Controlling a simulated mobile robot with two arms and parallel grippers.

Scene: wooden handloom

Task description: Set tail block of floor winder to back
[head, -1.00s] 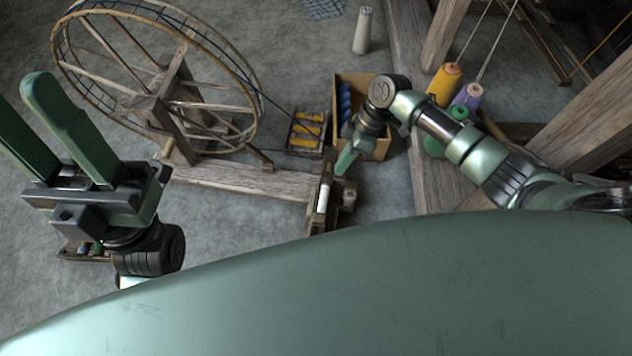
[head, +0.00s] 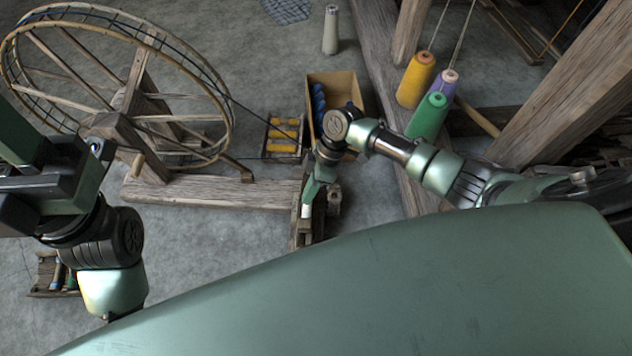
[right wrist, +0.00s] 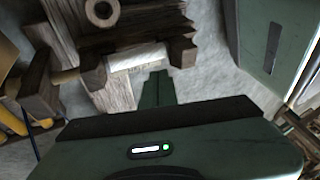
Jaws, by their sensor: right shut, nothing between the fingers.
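The floor winder has a large wooden wheel (head: 215,85) at the left in the head view and a long base beam (head: 215,193). Its wooden tail block (head: 331,203) is at the beam's right end, with a small white piece (head: 307,211) beside it. My right gripper (head: 311,190) is shut and empty, pointing down at the tail block; its tips partly hide it. In the right wrist view, the shut green fingers (right wrist: 157,80) are close beside dark wooden parts with a pale strip (right wrist: 137,58); contact is unclear. My left gripper (head: 18,135) is cut off by the left edge.
A box with blue spools (head: 340,90) and a rack of yellow spools (head: 284,137) stand behind the tail block. Yellow (head: 416,80) and green (head: 428,118) cones stand near the loom's timbers (head: 565,85) at right. A small rack (head: 52,270) lies at lower left.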

